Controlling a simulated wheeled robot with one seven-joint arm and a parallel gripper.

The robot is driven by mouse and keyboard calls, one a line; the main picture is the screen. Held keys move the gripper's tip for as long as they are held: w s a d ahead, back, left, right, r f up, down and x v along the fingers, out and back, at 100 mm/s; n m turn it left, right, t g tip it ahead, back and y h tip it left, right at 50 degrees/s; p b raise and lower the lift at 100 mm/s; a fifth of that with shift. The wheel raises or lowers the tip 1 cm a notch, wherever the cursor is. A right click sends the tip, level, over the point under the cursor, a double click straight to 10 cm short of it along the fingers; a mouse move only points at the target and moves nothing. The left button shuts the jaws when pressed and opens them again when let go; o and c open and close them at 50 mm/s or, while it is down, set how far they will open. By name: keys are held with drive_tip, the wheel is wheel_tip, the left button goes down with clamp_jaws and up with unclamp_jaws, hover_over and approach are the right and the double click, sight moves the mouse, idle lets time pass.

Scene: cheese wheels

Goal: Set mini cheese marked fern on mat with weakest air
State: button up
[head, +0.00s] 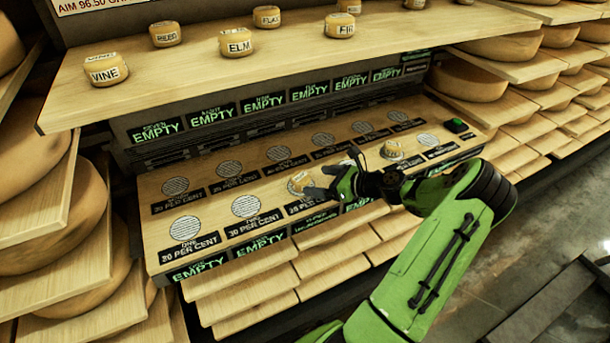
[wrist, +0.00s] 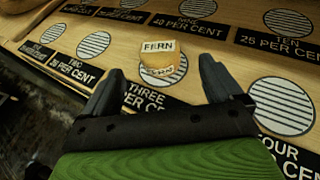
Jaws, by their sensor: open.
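Round striped mats lie in two rows with per cent labels. Mat one (head: 186,228) seems to read 20 or 30 and is bare. Mat ten (wrist: 288,22) reads 25 and nine (wrist: 197,7) reads 40.
Another mini cheese (head: 392,148) stands on the front row, right of my gripper. The upper shelf (head: 200,72) overhangs the rear and holds several mini cheeses, including VINE (head: 106,69), ELM (head: 236,42) and FIR (head: 340,25). Racks of large wheels flank both sides.

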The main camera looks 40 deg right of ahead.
drive_tip(key=a+v, duration=0.1)
drive_tip(key=v, duration=0.3)
drive_tip(key=a+r+n+g+h, duration=0.1)
drive_tip(key=a+r+n+g, duration=0.3)
drive_tip(key=a+n, duration=0.6)
drive_tip(key=a+r+n+g, duration=0.5)
drive_tip(key=a+n, duration=0.4)
drive_tip(key=a, duration=0.3)
drive_tip(key=s+a+r+n+h, duration=0.1)
drive_tip(key=s+a+r+n, duration=0.3)
drive_tip(key=s+n, duration=0.3)
drive_tip(key=s+a+r+n+t+h, duration=0.1)
drive_tip(key=s+a+r+n, duration=0.2)
drive_tip(key=s+a+n, duration=0.2)
drive_tip(key=s+n, duration=0.2)
drive_tip(key=s, duration=0.1)
drive_tip(key=shift+s+a+r+t+p, duration=0.3)
drive_tip(key=shift+s+a+r+p, duration=0.05)
drive_tip(key=shift+s+a+p, duration=0.05)
